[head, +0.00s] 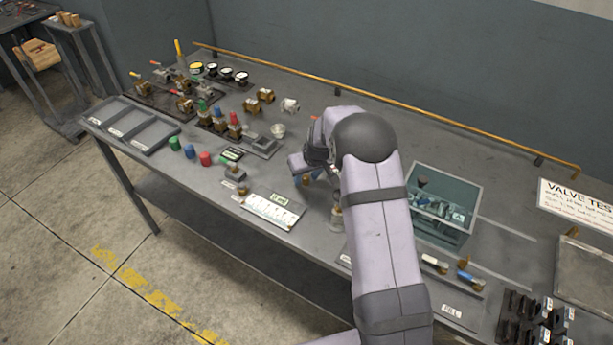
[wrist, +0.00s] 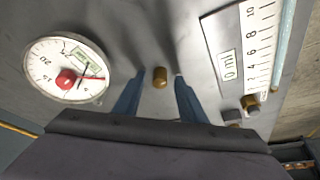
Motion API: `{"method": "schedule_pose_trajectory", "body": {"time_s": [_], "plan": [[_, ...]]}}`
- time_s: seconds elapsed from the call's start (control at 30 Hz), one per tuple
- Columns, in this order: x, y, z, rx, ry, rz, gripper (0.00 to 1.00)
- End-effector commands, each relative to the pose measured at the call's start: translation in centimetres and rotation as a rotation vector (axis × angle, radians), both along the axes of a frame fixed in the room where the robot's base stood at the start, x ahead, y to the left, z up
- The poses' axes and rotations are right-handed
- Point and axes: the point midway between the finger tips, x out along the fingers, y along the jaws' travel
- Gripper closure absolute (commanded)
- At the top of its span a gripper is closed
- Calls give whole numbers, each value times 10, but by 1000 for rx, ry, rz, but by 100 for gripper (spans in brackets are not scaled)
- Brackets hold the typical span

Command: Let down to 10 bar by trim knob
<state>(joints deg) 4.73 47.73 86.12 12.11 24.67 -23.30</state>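A small brass knob (wrist: 160,77), which looks like the trim knob, stands upright in the middle of the wrist view. My gripper (wrist: 160,76) has its two blue fingers apart, one on each side of the knob. I cannot tell whether they touch it. A round white gauge (wrist: 52,62) with a red hub is left of the fingers. Its red needle points right, near a small green-edged label; the exact reading is too small to tell. In the head view my gripper (head: 312,176) is low over the bench, and my arm hides the gauge.
A white scale card (wrist: 238,45) reading 0 ml lies to the right in the wrist view; the card (head: 272,209) lies left of my gripper in the head view. A clear water bin (head: 440,205) stands right of my arm. Valves and coloured caps (head: 190,150) fill the left.

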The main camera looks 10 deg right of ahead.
Motion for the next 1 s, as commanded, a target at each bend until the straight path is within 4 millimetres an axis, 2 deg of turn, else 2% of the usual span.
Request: {"method": "schedule_pose_trajectory", "body": {"time_s": [0.27,0.73,1.0], "plan": [[-5,-1,12,1,-1,-1,63],[-24,-4,61,0,-2,-1,63],[-28,-4,68,0,0,-1,63]]}}
